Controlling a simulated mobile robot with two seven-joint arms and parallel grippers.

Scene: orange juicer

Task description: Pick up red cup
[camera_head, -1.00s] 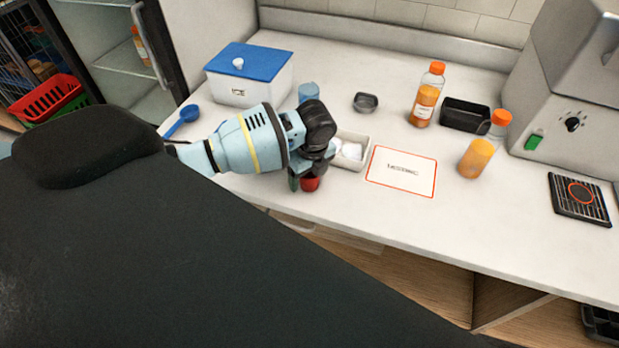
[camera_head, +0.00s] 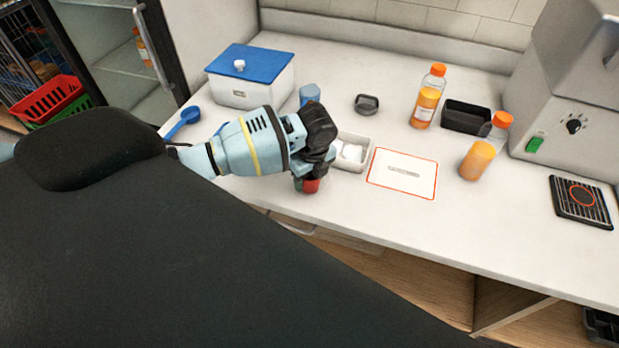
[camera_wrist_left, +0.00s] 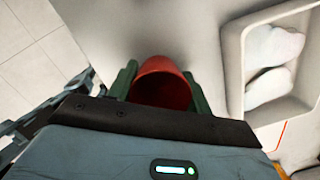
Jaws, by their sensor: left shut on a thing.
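The red cup (camera_head: 311,185) is at the counter's front edge, mostly hidden behind my left gripper (camera_head: 305,184) in the head view. In the left wrist view the cup (camera_wrist_left: 163,84) sits between the two green fingers of the left gripper (camera_wrist_left: 161,88), with its open mouth toward the camera. The fingers are shut on it, one on each side. I cannot tell clearly whether its base touches the counter. My right gripper is not in view.
A white tray with white items (camera_head: 351,167) stands just right of the gripper. A red-bordered card (camera_head: 402,190), orange bottles (camera_head: 427,97) and a black tray (camera_head: 465,118) are farther right. A blue-lidded box (camera_head: 250,90) and blue cup (camera_head: 309,94) stand behind. A grey machine (camera_head: 550,100) is at right.

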